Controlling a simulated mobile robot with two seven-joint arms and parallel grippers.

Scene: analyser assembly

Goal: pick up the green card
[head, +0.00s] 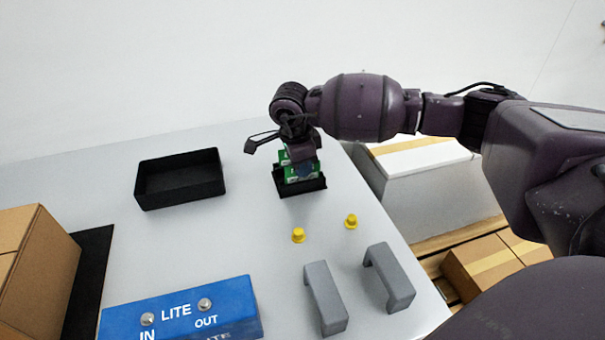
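The green card (289,174) stands upright in a small black holder (303,190) near the back right of the table. More than one green edge shows, and I cannot tell how many cards there are. My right gripper (292,150) is just above and partly in front of the cards, reaching down from the right. The wrist covers much of the fingers, so I cannot tell whether they are open or shut, or whether they touch a card. My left gripper is not in view.
A black tray (180,190) lies empty at the back left. Two yellow caps (298,236) and two grey handles (323,298) are in front of the holder. A blue box (182,310) marked LITE is at the front, a cardboard box (35,270) at left. Mid-table is clear.

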